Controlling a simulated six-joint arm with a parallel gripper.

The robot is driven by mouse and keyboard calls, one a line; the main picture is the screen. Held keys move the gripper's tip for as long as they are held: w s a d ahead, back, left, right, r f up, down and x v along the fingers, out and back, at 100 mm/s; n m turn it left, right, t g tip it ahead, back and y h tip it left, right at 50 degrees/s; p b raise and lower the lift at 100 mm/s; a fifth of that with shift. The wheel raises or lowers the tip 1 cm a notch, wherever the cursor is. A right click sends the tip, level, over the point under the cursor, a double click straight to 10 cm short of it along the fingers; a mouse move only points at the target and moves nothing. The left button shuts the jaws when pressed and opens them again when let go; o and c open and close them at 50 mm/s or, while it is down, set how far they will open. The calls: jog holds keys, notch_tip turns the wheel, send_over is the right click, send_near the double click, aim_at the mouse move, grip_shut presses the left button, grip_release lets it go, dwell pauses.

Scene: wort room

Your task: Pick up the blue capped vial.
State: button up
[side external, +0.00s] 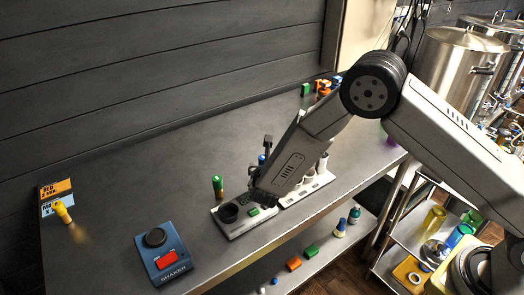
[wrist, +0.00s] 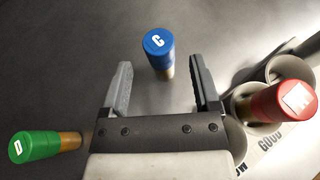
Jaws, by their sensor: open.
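The blue capped vial (wrist: 158,44), marked C, stands upright on the bench in the wrist view. Its amber body shows below the cap, between the tips of my gripper (wrist: 160,72). The fingers are wide apart, with a gap on each side of the vial, and hold nothing. In the side external view my gripper (side external: 259,163) is low over the bench and partly hides the vial; only a bit of blue cap (side external: 261,159) shows.
A green capped vial (wrist: 36,147) is left of my gripper; a red capped vial (wrist: 285,102) is close on the right, at the white rack (side external: 322,180). A tester with a black well (side external: 229,213) and a blue shaker (side external: 164,254) stand on the bench.

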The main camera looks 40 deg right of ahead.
aim_at(263, 156)
jog(key=shift+x, duration=2.6)
jog(key=shift+d, duration=0.1)
grip_shut()
jog(key=shift+r, duration=0.15)
jog(key=shift+r, duration=0.75)
jog(key=s+d+r, duration=0.1)
jog(key=s+r, duration=1)
jog(key=s, duration=0.3)
jog(key=shift+r, duration=0.15)
